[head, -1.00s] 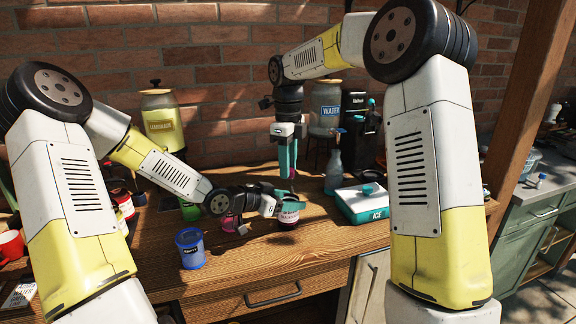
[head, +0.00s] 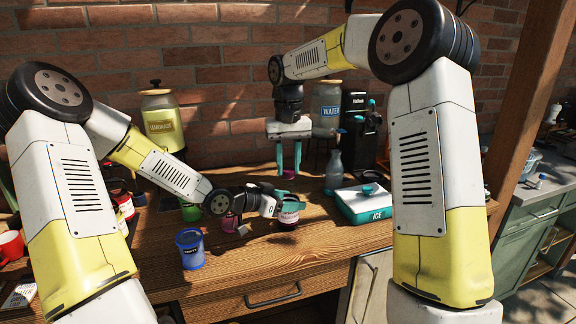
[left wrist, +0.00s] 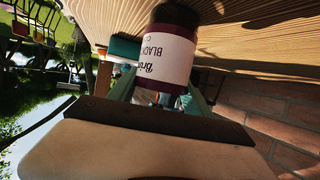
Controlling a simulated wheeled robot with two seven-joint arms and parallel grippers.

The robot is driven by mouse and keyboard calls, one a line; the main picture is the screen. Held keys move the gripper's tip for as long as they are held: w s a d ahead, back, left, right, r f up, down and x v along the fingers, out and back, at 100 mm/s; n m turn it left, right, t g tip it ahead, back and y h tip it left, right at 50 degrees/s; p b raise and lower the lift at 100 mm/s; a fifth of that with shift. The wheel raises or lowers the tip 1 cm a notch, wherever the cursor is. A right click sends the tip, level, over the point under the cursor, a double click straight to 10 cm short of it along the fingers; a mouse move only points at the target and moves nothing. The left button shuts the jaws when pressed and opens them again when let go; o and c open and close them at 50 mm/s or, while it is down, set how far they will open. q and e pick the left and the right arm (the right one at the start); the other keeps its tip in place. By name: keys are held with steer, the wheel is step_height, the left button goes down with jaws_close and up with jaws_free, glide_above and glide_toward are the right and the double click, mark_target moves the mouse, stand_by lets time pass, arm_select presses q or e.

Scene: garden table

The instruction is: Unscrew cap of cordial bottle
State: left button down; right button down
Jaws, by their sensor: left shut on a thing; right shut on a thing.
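The left gripper covers the bottle's top, and I cannot tell whether the cap touches the neck.
A grey bottle (head: 334,172) and a teal-and-white ice box (head: 364,203) stand to the right. The lemonade (head: 161,122) and water (head: 327,109) dispensers are at the back. The table front is mostly clear.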

steer(key=n, duration=2.8)
steer(key=shift+r, duration=0.25)
steer(key=shift+r, duration=0.9)
